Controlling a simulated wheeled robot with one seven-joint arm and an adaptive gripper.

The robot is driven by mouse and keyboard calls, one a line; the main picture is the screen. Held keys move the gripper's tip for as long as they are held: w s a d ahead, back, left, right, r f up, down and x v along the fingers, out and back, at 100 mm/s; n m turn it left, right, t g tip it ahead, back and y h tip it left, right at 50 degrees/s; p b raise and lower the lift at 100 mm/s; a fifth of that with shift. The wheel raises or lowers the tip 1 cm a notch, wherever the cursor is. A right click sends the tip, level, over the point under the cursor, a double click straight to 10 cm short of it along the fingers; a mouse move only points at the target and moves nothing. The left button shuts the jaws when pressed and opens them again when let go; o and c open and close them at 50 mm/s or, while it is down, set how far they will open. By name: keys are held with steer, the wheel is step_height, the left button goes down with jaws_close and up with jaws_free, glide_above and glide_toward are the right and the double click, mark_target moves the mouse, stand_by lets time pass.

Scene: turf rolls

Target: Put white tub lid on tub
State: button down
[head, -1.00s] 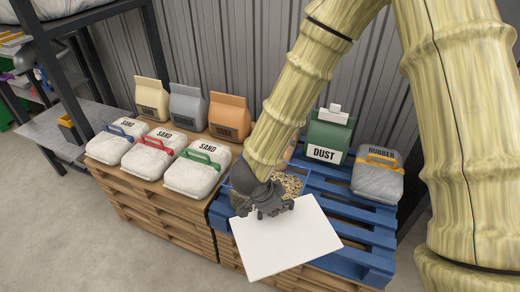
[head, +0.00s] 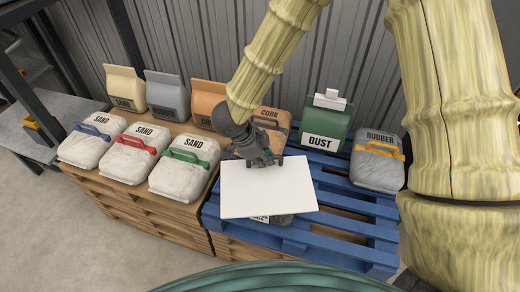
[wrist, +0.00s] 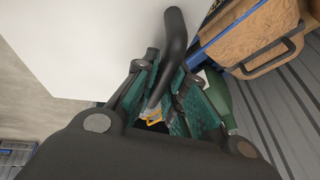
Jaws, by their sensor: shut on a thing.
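The white tub lid (head: 268,190) is a flat rectangular plate, seen near level over the blue pallet in the head view. It fills the upper left of the wrist view (wrist: 75,45). My gripper (head: 262,160) is at the lid's far edge. In the wrist view my gripper (wrist: 160,92) is shut on the lid's dark curved handle (wrist: 174,45). The tub is mostly or wholly hidden under the lid. A grey thing with a label (head: 270,219) shows below the lid's near edge; I cannot tell what it is, nor whether the lid touches anything.
The cork bag (head: 272,128), green dust bag (head: 323,124) and grey rubber bag (head: 378,164) stand around the lid on the blue pallet (head: 350,222). White sand bags (head: 183,172) sit on the wooden pallets to the left. Corrugated wall stands behind.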

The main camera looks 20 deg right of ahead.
steer(key=w+f, duration=0.4)
steer(key=w, duration=0.2)
steer(key=shift+w+d, duration=0.25)
steer(key=shift+d, duration=0.15)
steer(key=shift+f, duration=0.1)
steer(key=c, duration=1.5)
jaws_free()
steer(key=p+v, duration=0.1)
steer(key=v, duration=1.1)
